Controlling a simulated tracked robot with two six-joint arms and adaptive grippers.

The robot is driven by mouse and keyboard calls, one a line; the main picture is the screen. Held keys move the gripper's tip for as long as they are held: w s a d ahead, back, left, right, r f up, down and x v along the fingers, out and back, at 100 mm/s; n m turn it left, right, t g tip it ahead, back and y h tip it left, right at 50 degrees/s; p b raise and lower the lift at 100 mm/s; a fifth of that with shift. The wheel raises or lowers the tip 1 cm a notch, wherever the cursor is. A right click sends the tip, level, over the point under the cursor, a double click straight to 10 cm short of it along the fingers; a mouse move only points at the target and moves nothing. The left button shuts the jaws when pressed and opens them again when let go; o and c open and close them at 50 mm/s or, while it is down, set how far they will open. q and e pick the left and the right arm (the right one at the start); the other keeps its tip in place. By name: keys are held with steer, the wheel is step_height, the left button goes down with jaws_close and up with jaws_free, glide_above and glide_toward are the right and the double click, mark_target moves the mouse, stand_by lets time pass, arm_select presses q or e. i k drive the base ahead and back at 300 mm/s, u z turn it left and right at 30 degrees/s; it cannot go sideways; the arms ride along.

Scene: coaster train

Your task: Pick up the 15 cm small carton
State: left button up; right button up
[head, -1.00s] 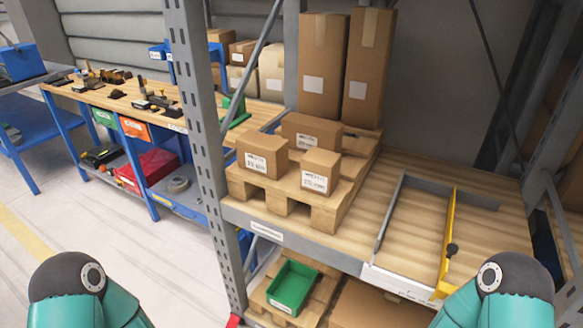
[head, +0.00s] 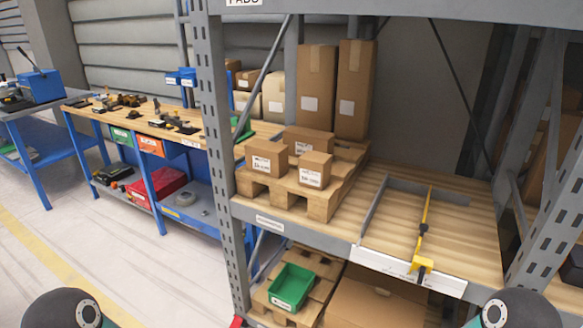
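Three small brown cartons with white labels sit on a wooden pallet (head: 322,206) on the rack shelf. One carton (head: 265,157) is at the front left, another carton (head: 315,169) at the front right, and a longer carton (head: 308,141) lies behind them. The label print is too small to read, so I cannot tell which is the 15 cm one. Neither of my grippers is in view. Only rounded parts of my two arms show at the bottom left and bottom right corners, well apart from the cartons.
A grey frame with a yellow bar (head: 425,222) lies on the shelf right of the pallet. Tall cartons (head: 316,85) stand behind. A rack upright (head: 222,150) is left of the pallet. A green bin (head: 291,287) sits below. A workbench (head: 165,130) stands at left.

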mark_target(268, 158)
steer(key=u, duration=0.15)
steer(key=i, duration=0.9)
steer(key=z, duration=0.2)
steer(key=k, duration=0.9)
steer(key=u, duration=0.05)
steer(key=i, duration=1)
steer(key=u, duration=1.45)
